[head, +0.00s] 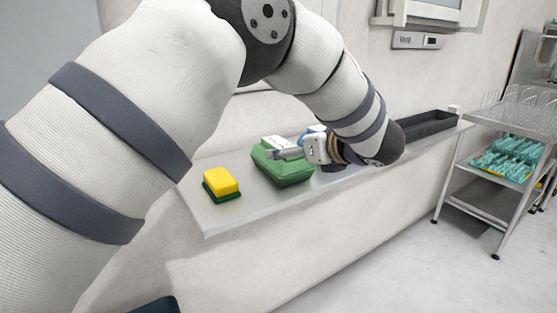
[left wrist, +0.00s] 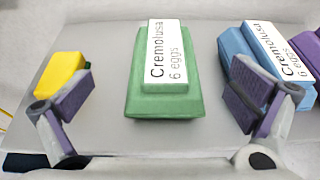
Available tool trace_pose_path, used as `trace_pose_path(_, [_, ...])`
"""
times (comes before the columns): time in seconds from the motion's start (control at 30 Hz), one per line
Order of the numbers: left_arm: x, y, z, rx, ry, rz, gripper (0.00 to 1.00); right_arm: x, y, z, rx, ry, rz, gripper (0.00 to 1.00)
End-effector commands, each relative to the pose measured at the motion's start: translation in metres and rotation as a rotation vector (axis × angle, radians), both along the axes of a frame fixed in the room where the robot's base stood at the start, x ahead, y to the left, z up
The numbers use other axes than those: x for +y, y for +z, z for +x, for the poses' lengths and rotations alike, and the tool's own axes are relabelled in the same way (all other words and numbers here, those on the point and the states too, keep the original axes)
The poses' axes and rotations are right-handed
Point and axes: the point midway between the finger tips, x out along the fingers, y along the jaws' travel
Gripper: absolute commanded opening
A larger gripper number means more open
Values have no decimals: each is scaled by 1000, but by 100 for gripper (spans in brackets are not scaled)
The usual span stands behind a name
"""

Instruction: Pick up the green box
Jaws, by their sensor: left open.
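The green box (head: 289,172) is an egg carton with a white label, lying on the steel shelf. In the left wrist view the green box (left wrist: 163,104) is in the middle, its label reading "Cremolusa 6 eggs". My right gripper is not in view.
A yellow sponge (head: 221,181) with a green base lies left of the green box. A blue egg box (left wrist: 238,62) and a purple box (left wrist: 308,48) are to its right. A dark tray (head: 425,128) is farther along the shelf (head: 215,217). A wire cart (head: 509,116) stands at right.

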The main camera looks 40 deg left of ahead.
Motion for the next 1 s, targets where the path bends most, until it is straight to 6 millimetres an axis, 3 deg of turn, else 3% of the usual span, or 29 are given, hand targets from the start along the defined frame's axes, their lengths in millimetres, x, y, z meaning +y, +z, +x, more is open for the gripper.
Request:
trace_pose_path(0.43, [61,-28,32,5,-1,3,100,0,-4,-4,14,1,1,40])
trace_pose_path(0.7, [65,-28,35,4,-4,4,100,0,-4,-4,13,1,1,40])
trace_pose_path(1.0, [65,-29,34,5,-4,3,32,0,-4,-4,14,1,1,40])
